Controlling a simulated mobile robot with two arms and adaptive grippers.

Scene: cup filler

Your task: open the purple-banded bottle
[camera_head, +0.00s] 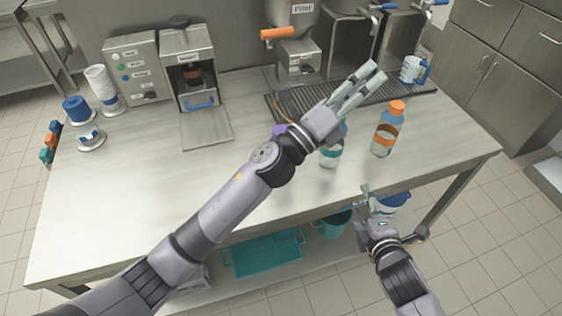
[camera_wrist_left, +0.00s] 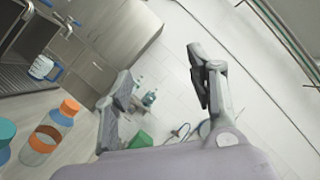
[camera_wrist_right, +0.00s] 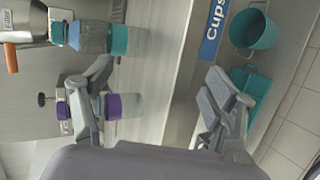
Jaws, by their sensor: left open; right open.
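The purple-banded bottle stands on the counter; in the head view only its purple cap (camera_head: 278,130) shows, with the rest behind my left arm. In the right wrist view its purple band (camera_wrist_right: 114,106) and clear body show, while a right finger partly covers it. My left gripper (camera_head: 366,84) is open and empty above the counter, between the teal-banded bottle (camera_head: 331,154) and the drip grating. My right gripper (camera_head: 370,196) is open and empty near the counter's front edge, right of and apart from the purple-banded bottle.
An orange-banded bottle (camera_head: 385,132) stands right of the teal-banded one. A blue-and-white mug (camera_head: 413,69) stands on the grating (camera_head: 400,97) at the back right. Machines line the back. The counter's left front (camera_head: 110,210) is clear.

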